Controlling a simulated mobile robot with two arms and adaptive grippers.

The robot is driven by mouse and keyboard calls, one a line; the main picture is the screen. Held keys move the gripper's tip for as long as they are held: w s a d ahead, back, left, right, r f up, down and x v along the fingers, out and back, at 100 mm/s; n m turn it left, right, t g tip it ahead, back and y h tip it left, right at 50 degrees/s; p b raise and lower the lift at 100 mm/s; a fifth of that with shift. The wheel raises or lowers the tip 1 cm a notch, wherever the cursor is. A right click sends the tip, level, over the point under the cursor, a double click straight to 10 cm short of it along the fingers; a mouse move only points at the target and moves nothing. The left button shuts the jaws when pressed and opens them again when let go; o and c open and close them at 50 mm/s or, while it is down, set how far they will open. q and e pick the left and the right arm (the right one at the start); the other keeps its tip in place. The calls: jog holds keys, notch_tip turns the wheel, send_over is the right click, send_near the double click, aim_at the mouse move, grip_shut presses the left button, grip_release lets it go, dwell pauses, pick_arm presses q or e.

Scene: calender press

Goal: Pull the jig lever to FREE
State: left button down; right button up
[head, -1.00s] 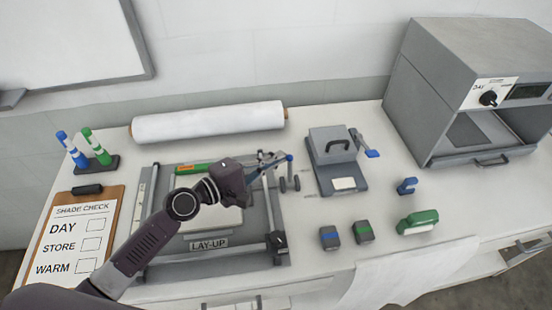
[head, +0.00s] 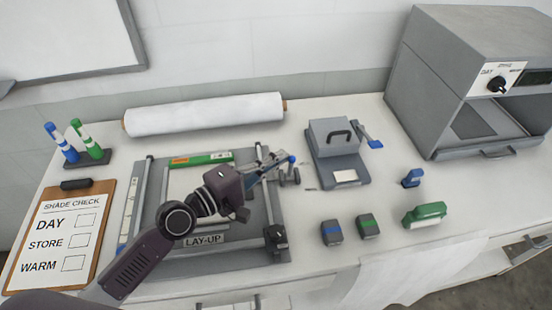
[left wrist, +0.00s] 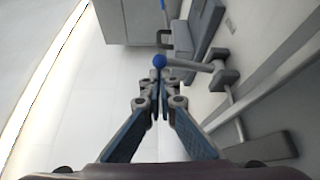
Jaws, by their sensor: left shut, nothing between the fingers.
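The jig lever is a thin grey arm with a blue ball knob (head: 292,159). It is at the right side of the lay-up jig (head: 268,205), near the jig's back right corner. In the left wrist view the blue knob (left wrist: 160,61) is just beyond my fingertips, and the grey lever arm runs right from it to a grey pivot. My left gripper (head: 284,162) is shut with nothing between its fingers. Its tips (left wrist: 159,82) are at or very near the knob; contact is unclear. I cannot read any FREE mark. My right gripper is not in view.
A grey press block (head: 333,135) with a blue-tipped handle stands just right of the lever. A white roll (head: 205,114) lies behind the jig. A clipboard (head: 60,235) is at left.

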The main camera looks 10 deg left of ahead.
pick_arm(q)
jog(key=shift+s+d+f+m+b, duration=0.15)
jog(key=shift+s+f+m+b, duration=0.2)
jog(key=shift+b, duration=0.25)
jog(key=shift+s+r+m+b, duration=0.2)
jog(key=shift+m+b, duration=0.05)
jog(key=shift+b, duration=0.2)
jog(key=v, duration=1)
jog(key=shift+s+a+f, duration=0.3)
jog(key=shift+f, duration=0.05)
jog(key=shift+s+a+r, duration=0.1)
jog(key=shift+s+a, duration=0.3)
jog(key=shift+s, duration=0.05)
